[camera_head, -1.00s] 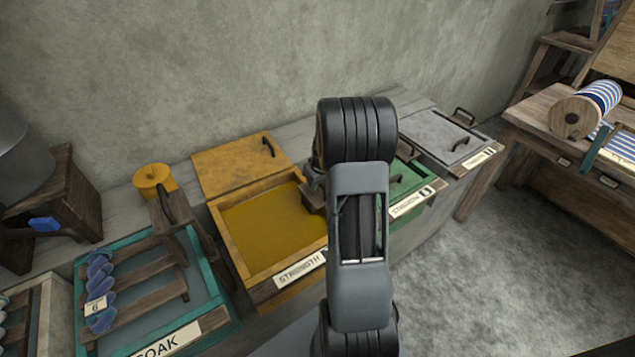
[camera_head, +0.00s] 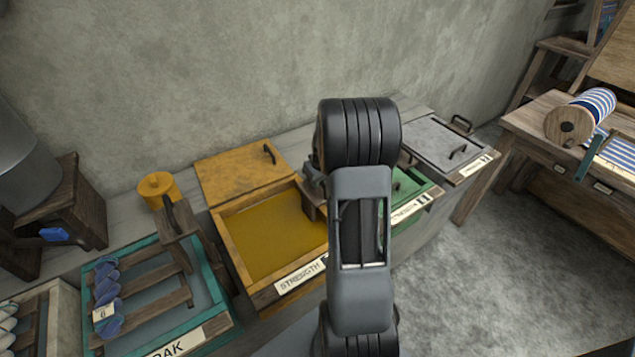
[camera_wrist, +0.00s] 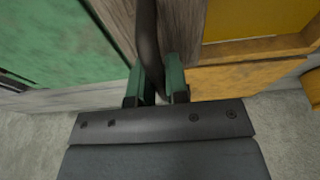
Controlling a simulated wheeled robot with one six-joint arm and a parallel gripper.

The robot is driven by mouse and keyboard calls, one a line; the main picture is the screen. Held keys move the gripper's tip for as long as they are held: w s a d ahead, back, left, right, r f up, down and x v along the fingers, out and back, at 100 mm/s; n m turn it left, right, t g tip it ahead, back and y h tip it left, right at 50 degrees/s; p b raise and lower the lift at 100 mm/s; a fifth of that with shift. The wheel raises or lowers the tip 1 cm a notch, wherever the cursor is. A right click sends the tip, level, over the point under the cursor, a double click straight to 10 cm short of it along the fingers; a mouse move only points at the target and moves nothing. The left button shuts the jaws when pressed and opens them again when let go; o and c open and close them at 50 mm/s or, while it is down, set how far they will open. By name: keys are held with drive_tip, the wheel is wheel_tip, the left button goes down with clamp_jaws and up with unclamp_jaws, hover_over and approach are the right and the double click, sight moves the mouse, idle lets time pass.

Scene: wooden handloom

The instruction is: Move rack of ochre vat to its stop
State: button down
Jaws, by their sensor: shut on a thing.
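The ochre vat (camera_head: 228,258) stands open in the head view, with dark yellow liquid inside. A wooden rack end (camera_head: 312,202) shows at the vat's right side, partly behind my arm. In the wrist view, a dark upright handle (camera_wrist: 148,35) stands against the rack's wooden board (camera_wrist: 182,25). My gripper (camera_wrist: 156,82) is shut on this handle, one green finger on each side. The ochre vat's rim (camera_wrist: 245,78) is right of it in the wrist view.
The green vat (camera_head: 412,190) is right of the ochre one, largely behind my arm. The teal SOAK vat (camera_head: 225,318) holds a rack with a blue skein (camera_head: 107,300). An ochre lid (camera_head: 235,165) lies behind the vat. Floor (camera_head: 490,270) is clear at right.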

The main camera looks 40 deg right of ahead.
drive_tip(key=w+p+v, duration=0.3)
drive_tip(key=p+v, duration=0.5)
drive_tip(key=v, duration=0.5)
drive_tip(key=shift+w+d+r, duration=0.15)
drive_tip(key=shift+r, duration=0.35)
unclamp_jaws()
drive_tip(key=shift+f, duration=0.1)
idle(0.4)
drive_tip(key=w+p+v, duration=0.1)
drive_tip(key=p+v, duration=0.3)
drive_tip(key=v, duration=0.3)
drive_tip(key=shift+w+p, duration=0.25)
drive_tip(key=shift+p, duration=0.05)
idle(0.5)
